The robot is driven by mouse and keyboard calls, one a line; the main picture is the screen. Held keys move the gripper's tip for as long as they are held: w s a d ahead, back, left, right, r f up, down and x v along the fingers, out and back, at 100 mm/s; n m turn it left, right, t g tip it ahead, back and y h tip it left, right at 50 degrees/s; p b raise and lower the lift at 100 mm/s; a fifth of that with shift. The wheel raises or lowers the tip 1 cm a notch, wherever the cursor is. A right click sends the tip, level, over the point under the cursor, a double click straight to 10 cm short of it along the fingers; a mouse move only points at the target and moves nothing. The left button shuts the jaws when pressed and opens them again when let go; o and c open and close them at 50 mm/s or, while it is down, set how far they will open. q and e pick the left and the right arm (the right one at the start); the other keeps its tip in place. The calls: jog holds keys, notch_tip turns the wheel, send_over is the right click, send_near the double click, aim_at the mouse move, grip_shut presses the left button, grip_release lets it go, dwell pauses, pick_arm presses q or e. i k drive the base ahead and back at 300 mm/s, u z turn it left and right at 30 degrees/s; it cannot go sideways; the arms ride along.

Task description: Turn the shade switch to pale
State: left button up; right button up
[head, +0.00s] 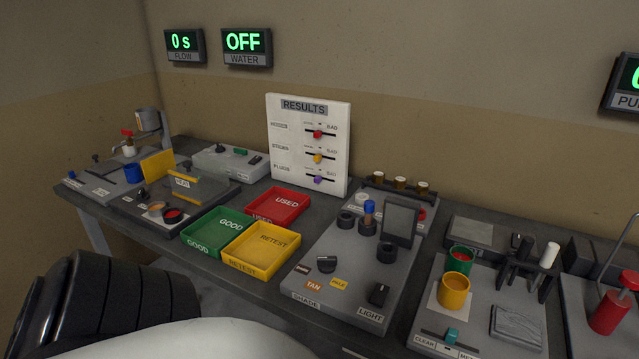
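The shade switch (326,264) is a dark knob on the sloped grey panel (345,250) in the middle of the bench. Around its front are small coloured labels: a dark one at the left, an orange TAN label (314,286) and a yellow PALE label (338,284) at the front right. The word SHADE is on the panel's front edge. Which label the knob points at is too small to tell. A second dark knob (378,294), marked LIGHT, sits to its right. Neither of my grippers is in view, and nothing touches the switch.
Yellow RETEST (262,268), green GOOD (191,240) and red USED (252,210) trays lie left of the panel. Behind the knobs stand dark rings and a dark upright screen (401,220). An orange cup (455,289) stands to the right. The space above the switch is clear.

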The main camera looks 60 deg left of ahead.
aim_at(326, 265)
jog(key=u, duration=1.75)
